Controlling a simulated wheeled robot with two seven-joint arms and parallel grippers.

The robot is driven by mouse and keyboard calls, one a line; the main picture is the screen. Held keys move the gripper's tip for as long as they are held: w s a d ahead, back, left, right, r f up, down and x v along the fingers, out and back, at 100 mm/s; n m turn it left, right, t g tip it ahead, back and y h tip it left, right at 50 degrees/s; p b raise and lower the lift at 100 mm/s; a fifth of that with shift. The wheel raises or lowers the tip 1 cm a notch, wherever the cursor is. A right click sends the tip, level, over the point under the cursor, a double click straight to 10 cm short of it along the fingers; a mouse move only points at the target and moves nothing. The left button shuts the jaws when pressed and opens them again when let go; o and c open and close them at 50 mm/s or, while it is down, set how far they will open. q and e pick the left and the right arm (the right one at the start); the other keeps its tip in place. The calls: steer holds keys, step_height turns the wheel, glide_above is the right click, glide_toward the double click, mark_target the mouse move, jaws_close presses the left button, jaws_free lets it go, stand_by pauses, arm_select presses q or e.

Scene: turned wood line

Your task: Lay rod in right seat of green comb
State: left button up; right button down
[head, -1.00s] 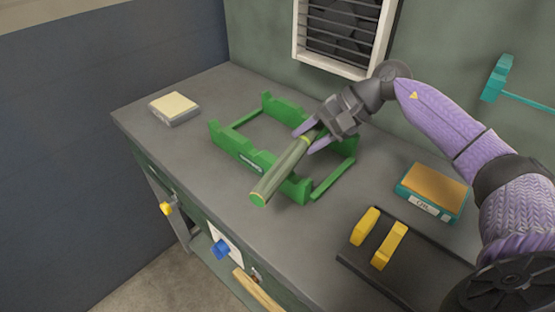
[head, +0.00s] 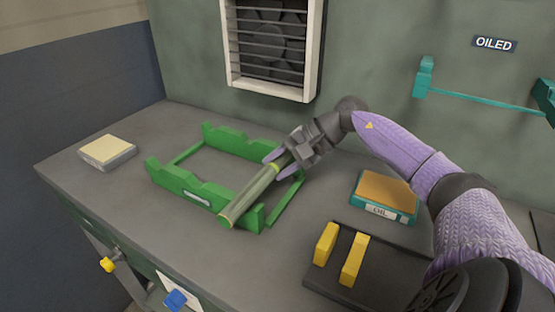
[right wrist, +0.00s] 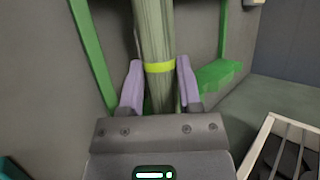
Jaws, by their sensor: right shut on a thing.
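The rod (head: 250,194) is grey-green with a bright green end and a yellow band. My right gripper (head: 280,166) is shut on it near its far end. In the right wrist view the rod (right wrist: 154,35) runs between the two lilac fingers (right wrist: 160,88), with the yellow band at the fingertips. The green comb (head: 176,180) is a frame with notched front and back walls on the bench. The rod lies across the comb's right part, its near end past the front wall. I cannot tell whether it touches the seats. My left gripper is not in view.
The grey bench (head: 125,205) carries a cream-topped block (head: 107,151) at left. At right are an oil pad (head: 386,194) and a dark tray (head: 383,278) with two yellow blocks (head: 354,260). A teal rack (head: 480,98) and a vent (head: 272,45) are on the wall.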

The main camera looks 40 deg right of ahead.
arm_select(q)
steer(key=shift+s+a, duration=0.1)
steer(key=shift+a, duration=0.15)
arm_select(e)
steer(key=shift+c, duration=1)
jaws_free()
steer(key=shift+s+d+r, duration=0.15)
steer(key=s+d+p, duration=0.1)
steer(key=s+d, duration=0.1)
steer(key=d, duration=0.1)
steer(key=s+d, duration=0.2)
steer(key=s, duration=0.1)
steer(key=s+d+p, duration=0.1)
steer(key=s+d, duration=0.2)
steer(key=shift+s+d+r+p, duration=0.1)
steer(key=shift+d+r+p, duration=0.15)
steer(key=shift+d+p, duration=0.1)
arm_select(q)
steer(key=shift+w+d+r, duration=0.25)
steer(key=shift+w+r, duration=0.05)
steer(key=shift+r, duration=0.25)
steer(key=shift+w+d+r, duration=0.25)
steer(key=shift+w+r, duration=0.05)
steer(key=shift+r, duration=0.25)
arm_select(e)
steer(key=shift+s+d, duration=0.2)
